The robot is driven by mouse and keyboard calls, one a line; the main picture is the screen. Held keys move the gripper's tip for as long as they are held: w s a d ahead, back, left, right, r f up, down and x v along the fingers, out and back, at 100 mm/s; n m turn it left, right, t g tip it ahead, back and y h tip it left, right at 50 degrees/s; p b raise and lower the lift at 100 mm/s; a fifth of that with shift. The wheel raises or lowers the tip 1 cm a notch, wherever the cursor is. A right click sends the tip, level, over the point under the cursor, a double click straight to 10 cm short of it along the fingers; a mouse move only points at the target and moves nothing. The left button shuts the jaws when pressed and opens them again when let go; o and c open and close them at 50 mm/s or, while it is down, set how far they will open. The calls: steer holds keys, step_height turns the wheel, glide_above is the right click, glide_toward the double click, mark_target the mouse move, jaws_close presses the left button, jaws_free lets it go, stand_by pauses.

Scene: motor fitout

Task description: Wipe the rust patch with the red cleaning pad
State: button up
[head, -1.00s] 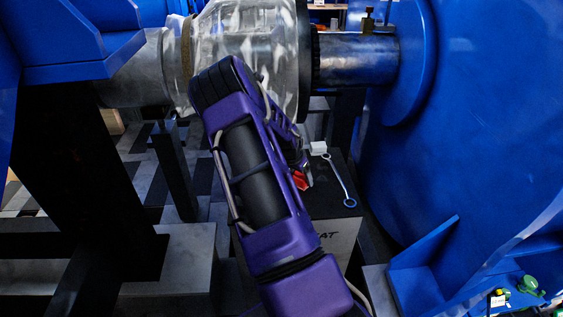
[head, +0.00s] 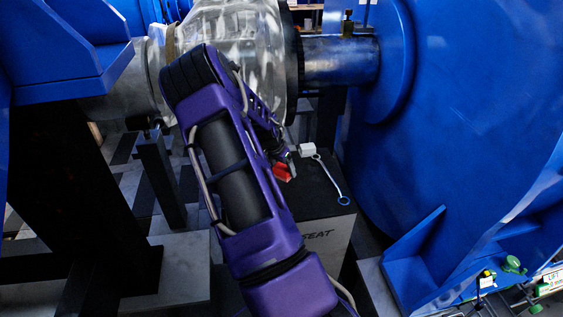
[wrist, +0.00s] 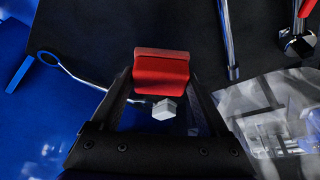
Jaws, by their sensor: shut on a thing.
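The red cleaning pad (wrist: 161,68) is a small red block held between the fingertips of my gripper (wrist: 160,88) in the wrist view. In the head view the pad (head: 282,173) shows just below my gripper (head: 285,158), in front of the dark top of a box. My gripper is shut on the pad. My purple arm covers part of the machine and the box top. I cannot make out a rust patch in either view.
A ring spanner (head: 333,180) and a small white block (head: 307,149) lie on the box (head: 318,236). Above stands a clear housing (head: 238,40) on a metal shaft (head: 340,62). A large blue machine body (head: 470,110) bounds the right side.

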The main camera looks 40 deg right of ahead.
steer(key=shift+r+p, duration=0.5)
steer(key=shift+r, duration=0.8)
